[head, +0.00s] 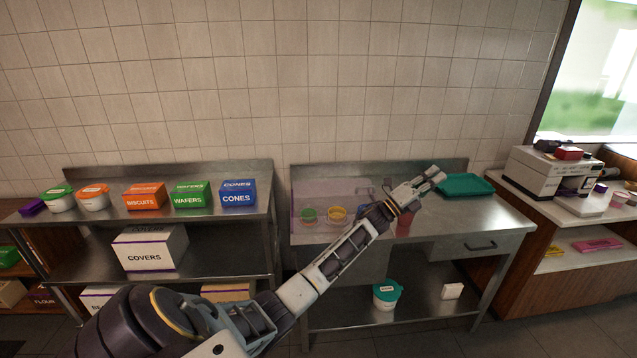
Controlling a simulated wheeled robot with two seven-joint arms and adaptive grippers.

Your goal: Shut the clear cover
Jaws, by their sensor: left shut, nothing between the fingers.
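The clear cover (312,190) is a faint pinkish see-through panel at the left end of the steel worktable. It appears to stand up behind a green-topped tub (308,215) and a yellow-topped tub (337,214); its exact angle is hard to tell. My right gripper is not in view.
The teal tray (466,185) lies at the table's back right. A red cup (404,224) stands below my left wrist. Biscuits (145,202), wafers (190,201) and cones (238,199) boxes line the left shelf. The table's front right is clear.

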